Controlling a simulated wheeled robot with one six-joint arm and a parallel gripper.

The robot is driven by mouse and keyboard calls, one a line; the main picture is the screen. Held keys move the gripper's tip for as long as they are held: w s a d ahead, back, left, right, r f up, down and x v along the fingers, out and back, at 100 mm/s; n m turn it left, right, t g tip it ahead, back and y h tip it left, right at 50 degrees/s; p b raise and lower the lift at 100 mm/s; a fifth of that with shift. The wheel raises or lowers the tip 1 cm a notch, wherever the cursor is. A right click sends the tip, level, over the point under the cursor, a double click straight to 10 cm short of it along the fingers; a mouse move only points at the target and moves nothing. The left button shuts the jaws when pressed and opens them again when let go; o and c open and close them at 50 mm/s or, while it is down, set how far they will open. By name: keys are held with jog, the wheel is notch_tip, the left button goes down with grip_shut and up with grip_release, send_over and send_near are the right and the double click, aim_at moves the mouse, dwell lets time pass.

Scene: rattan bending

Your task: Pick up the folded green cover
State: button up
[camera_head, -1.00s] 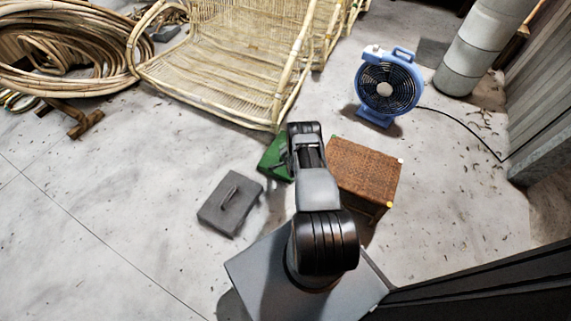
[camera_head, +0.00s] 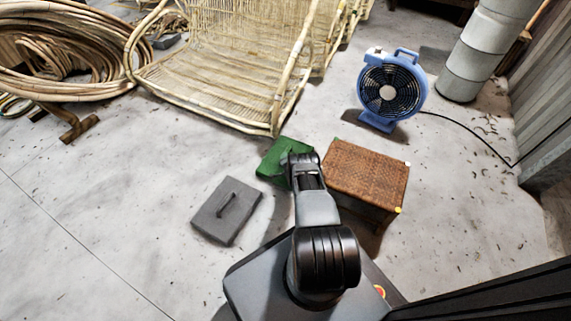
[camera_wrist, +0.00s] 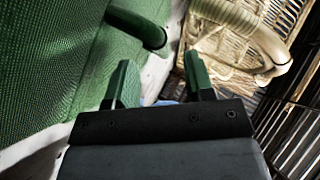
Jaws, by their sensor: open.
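The folded green cover (camera_head: 270,160) lies on the floor in front of the rattan frame in the head view, its right end partly hidden by my arm. In the wrist view the green cover (camera_wrist: 50,65) fills the left side, with a dark green handle-like loop (camera_wrist: 140,28) standing out from it. My gripper (camera_wrist: 161,85) is open and empty, its two fingers pointing up the picture. The left finger is close to the cover; I cannot tell whether they touch. In the head view my wrist hides the fingers.
A brown woven box (camera_head: 366,174) stands close right of my arm. A grey slab with a handle (camera_head: 228,210) lies to the left. The rattan frame (camera_head: 215,65) is behind the cover. A blue fan (camera_head: 390,92) stands further back, its cable running right.

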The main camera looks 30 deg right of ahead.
jog(key=x, duration=0.1)
jog(key=b+x, duration=0.1)
jog(key=shift+w+d+f+b, duration=0.15)
jog(key=shift+f+b, duration=0.15)
jog(key=shift+f, duration=0.1)
jog(key=shift+w+d+b, duration=0.2)
jog(key=shift+w+b, duration=0.15)
jog(key=shift+w, duration=0.2)
jog(key=shift+c, duration=0.5)
grip_shut()
jog(key=shift+r, duration=0.1)
